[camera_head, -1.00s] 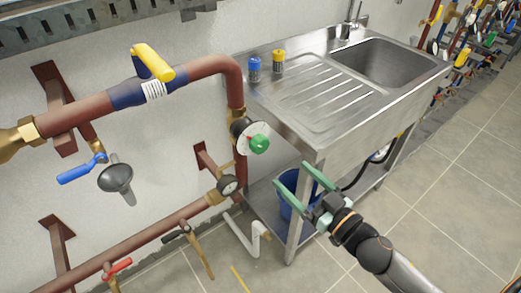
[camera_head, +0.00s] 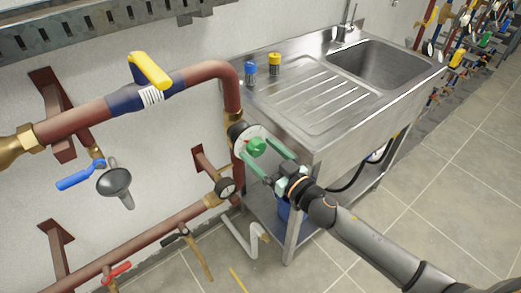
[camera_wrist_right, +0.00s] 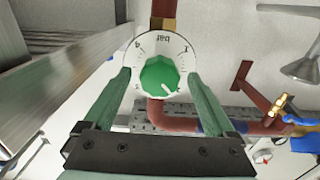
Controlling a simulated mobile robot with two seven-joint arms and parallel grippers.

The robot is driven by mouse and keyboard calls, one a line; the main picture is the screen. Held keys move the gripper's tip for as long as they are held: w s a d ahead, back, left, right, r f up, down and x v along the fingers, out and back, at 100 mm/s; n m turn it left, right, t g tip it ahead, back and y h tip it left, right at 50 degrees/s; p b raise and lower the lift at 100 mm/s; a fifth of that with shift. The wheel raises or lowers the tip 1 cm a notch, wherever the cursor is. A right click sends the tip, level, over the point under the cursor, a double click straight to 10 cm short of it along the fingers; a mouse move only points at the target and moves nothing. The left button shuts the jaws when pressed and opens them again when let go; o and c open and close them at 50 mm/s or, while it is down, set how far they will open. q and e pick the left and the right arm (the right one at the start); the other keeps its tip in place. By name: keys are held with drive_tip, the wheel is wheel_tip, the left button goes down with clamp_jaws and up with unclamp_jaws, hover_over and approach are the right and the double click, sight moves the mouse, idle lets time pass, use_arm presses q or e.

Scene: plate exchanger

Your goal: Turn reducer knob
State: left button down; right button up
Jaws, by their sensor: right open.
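The reducer knob (camera_head: 256,147) is green, at the centre of a white round dial on the red-brown pipe left of the sink. In the right wrist view the knob (camera_wrist_right: 160,76) is faceted, with a white mark at its lower right, and the dial (camera_wrist_right: 136,52) shows a printed scale. My right gripper (camera_head: 262,156) is open, with its two green fingers on either side of the knob. In the right wrist view the fingertips (camera_wrist_right: 158,75) flank the knob, with gaps visible on both sides. My left gripper is not in view.
The steel sink unit (camera_head: 300,120) stands close to the right of the knob. A yellow-handled valve (camera_head: 150,70) and a grey funnel (camera_head: 115,181) are to the left.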

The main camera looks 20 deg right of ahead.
drive_tip(key=shift+w, duration=0.25)
drive_tip(key=shift+c, duration=1.3)
drive_tip(key=c, duration=1.1)
